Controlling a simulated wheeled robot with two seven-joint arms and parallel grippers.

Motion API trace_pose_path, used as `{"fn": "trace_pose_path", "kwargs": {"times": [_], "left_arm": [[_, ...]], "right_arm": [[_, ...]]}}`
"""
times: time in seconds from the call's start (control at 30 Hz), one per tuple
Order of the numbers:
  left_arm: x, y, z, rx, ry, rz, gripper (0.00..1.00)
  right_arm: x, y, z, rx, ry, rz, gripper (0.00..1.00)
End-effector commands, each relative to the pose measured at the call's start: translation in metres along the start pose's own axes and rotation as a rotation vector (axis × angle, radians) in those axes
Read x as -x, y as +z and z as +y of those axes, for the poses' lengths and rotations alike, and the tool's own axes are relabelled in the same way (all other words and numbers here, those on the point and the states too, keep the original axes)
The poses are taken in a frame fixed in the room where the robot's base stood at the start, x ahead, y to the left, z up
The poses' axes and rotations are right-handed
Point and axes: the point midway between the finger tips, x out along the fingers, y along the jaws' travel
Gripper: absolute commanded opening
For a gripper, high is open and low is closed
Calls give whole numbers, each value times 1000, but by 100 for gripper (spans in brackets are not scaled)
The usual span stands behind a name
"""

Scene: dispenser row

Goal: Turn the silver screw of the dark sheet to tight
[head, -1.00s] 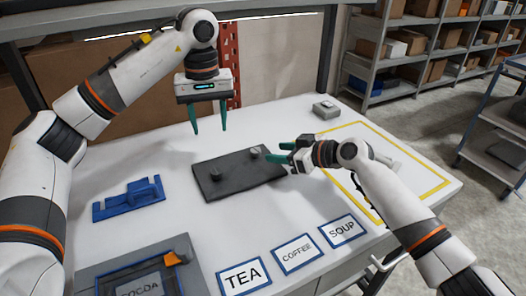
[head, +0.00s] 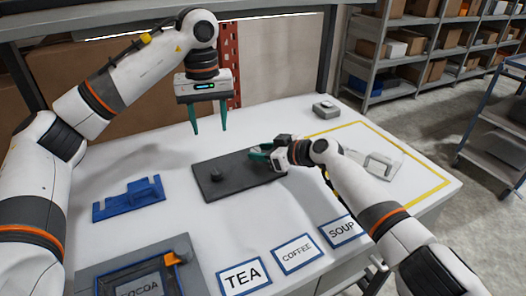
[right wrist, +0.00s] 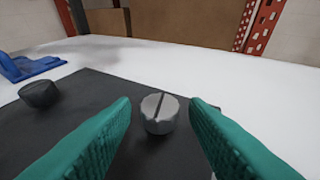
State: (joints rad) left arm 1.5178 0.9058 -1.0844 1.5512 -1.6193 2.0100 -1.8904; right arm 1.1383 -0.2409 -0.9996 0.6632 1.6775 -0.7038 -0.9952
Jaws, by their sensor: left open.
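The dark sheet (head: 235,180) lies flat on the white table. The silver screw (right wrist: 160,113) stands near its right end with a slot across its top; in the head view my right gripper hides it. A second, dark screw or knob (head: 215,174) stands near the sheet's left end, and it also shows in the right wrist view (right wrist: 40,94). My right gripper (right wrist: 160,105) is open, its green fingers on both sides of the silver screw with gaps visible. My left gripper (head: 209,131) is open and empty, fingers down, above the table behind the sheet.
A blue bracket (head: 128,198) lies left of the sheet. A framed COCOA panel (head: 140,283) is at the front left. TEA (head: 243,277), COFFEE (head: 297,254) and SOUP (head: 341,231) labels line the front. A small grey box (head: 326,110) stands at the back right.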

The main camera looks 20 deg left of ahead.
Motion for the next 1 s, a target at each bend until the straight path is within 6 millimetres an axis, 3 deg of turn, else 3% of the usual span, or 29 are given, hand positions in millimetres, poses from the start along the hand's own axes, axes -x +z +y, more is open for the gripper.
{"fn": "trace_pose_path", "kwargs": {"times": [0.03, 0.2, 0.23, 1.0], "left_arm": [[0, 0, 0, 0, 0, 0, 49], [0, 0, 0, 0, 0, 0, 49], [0, 0, 0, 0, 0, 0, 49], [0, 0, 0, 0, 0, 0, 49]], "right_arm": [[0, 0, 0, 0, 0, 0, 32], [0, 0, 0, 0, 0, 0, 5], [0, 0, 0, 0, 0, 0, 4], [0, -2, 5, -96, -237, 6, 3]]}}
